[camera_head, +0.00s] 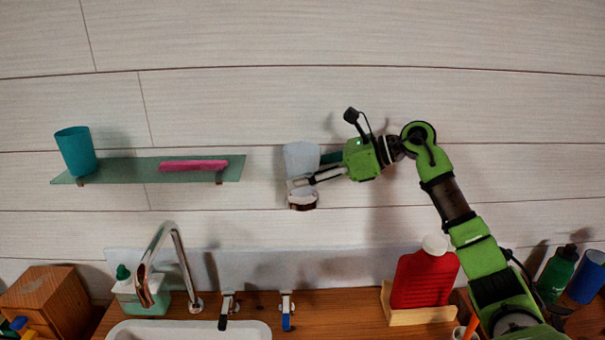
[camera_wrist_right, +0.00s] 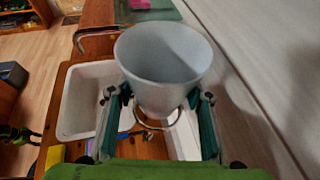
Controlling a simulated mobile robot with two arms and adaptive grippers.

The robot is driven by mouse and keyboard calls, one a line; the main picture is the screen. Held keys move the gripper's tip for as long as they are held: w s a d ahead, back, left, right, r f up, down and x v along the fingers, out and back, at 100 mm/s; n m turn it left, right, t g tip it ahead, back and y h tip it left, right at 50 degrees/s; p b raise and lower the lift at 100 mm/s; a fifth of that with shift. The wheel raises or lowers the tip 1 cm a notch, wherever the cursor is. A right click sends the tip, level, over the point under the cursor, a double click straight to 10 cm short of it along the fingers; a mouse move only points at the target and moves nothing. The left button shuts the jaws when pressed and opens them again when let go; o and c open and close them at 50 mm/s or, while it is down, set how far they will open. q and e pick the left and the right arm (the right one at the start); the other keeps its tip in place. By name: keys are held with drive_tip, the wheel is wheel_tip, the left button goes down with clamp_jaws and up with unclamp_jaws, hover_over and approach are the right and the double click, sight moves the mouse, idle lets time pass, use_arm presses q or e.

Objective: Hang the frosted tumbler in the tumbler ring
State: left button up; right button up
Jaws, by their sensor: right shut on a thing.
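The frosted tumbler (camera_head: 301,157) is pale, whitish and upright in front of the wall. My right gripper (camera_head: 302,182) is shut on it from the right side. In the right wrist view the tumbler (camera_wrist_right: 163,62) stands mouth up between the two fingers of the gripper (camera_wrist_right: 160,100). The tumbler ring (camera_head: 302,203) shows at the wall, low under the fingers. In the right wrist view a thin metal ring (camera_wrist_right: 158,126) shows at the tumbler's lower end. I cannot tell how deep the tumbler sits in it. My left gripper is not in view.
A glass shelf (camera_head: 128,172) to the left carries a teal cup (camera_head: 75,151) and a pink item (camera_head: 193,165). Below are a basin (camera_head: 188,330), a curved tap (camera_head: 165,255), a soap bottle (camera_head: 128,291) and a red bottle (camera_head: 425,280). The wall above is clear.

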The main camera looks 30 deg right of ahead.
sight(314, 185)
drive_tip(key=shift+f, duration=0.15)
drive_tip(key=shift+f+b, duration=1.7)
drive_tip(key=o, duration=1.4)
drive_tip(key=v, duration=1.2)
